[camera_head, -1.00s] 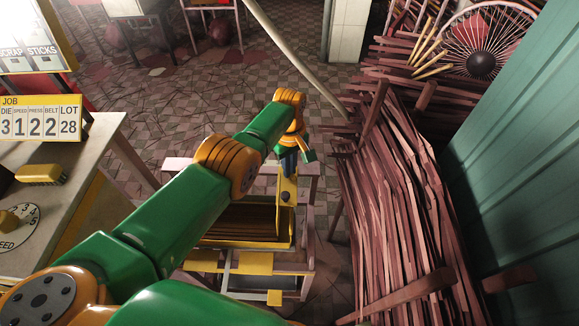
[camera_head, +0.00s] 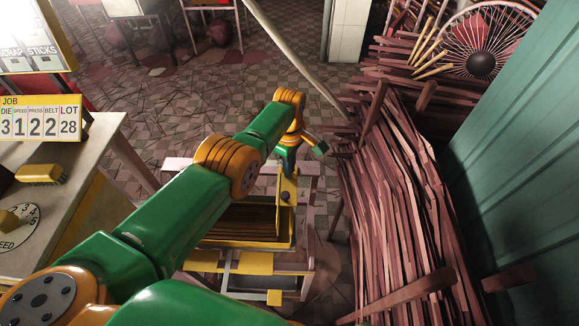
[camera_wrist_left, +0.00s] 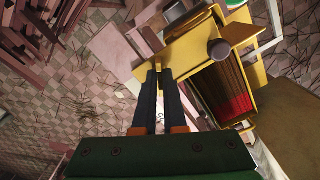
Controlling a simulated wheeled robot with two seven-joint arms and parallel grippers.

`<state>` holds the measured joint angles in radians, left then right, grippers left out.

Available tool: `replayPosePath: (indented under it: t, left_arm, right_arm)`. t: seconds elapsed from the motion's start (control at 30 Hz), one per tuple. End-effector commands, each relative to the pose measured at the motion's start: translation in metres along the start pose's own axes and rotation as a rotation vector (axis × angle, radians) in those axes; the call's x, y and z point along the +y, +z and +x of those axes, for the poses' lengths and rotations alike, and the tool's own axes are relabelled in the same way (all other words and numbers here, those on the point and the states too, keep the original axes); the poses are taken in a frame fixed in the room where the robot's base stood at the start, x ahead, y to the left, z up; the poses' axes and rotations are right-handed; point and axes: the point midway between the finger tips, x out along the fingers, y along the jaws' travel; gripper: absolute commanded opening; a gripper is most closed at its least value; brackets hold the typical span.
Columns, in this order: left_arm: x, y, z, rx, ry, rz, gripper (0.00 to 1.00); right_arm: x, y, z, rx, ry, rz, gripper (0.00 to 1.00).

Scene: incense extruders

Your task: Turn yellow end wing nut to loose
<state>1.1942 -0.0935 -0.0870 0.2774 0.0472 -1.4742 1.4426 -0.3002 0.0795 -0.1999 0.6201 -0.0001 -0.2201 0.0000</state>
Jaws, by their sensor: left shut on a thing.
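The yellow end plate (camera_head: 287,190) stands upright at the far end of a frame with a dark red-brown trough. It also shows in the left wrist view (camera_wrist_left: 190,52), with a round grey knob (camera_wrist_left: 219,50) on it. My left gripper (camera_head: 288,164) reaches down to the top of this plate. In the left wrist view its two dark fingers (camera_wrist_left: 159,74) are close together, with their tips at the plate's edge. They are shut on the wing nut there, which the fingers hide almost wholly. My right gripper is not in view.
A large pile of red-brown sticks (camera_head: 405,220) lies right of the frame, beside a green corrugated wall (camera_head: 530,150). A table with a brush (camera_head: 41,174) and a speed dial (camera_head: 14,225) is at left.

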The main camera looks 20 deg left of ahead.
Motion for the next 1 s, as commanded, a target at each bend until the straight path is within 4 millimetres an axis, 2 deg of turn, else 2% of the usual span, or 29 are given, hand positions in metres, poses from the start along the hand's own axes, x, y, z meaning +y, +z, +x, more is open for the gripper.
replayPosePath:
  t: [0.23,0.3,0.37,0.67,0.8,0.9,1.0]
  left_arm:
    - [0.003,-0.001,-0.003,0.005,0.011,0.0,0.0]
    - [0.003,-0.001,-0.003,0.005,0.01,0.001,0.25]
    - [0.002,-0.001,-0.003,0.004,0.009,0.001,0.39]
    - [0.001,0.0,-0.006,0.001,0.004,0.001,0.39]
    - [0.001,-0.001,-0.041,0.002,0.005,0.001,0.39]
    - [0.001,-0.001,-0.06,0.003,0.007,0.001,0.39]
    - [0.002,-0.001,-0.07,0.002,0.007,0.001,0.39]
  right_arm:
    - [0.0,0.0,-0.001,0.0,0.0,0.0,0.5]
    - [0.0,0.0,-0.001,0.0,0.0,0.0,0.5]
    - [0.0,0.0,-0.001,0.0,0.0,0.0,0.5]
    - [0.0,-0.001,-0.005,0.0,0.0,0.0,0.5]
    - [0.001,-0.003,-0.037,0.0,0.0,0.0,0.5]
    - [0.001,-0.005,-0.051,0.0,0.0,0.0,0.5]
    - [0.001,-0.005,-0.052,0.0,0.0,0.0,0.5]
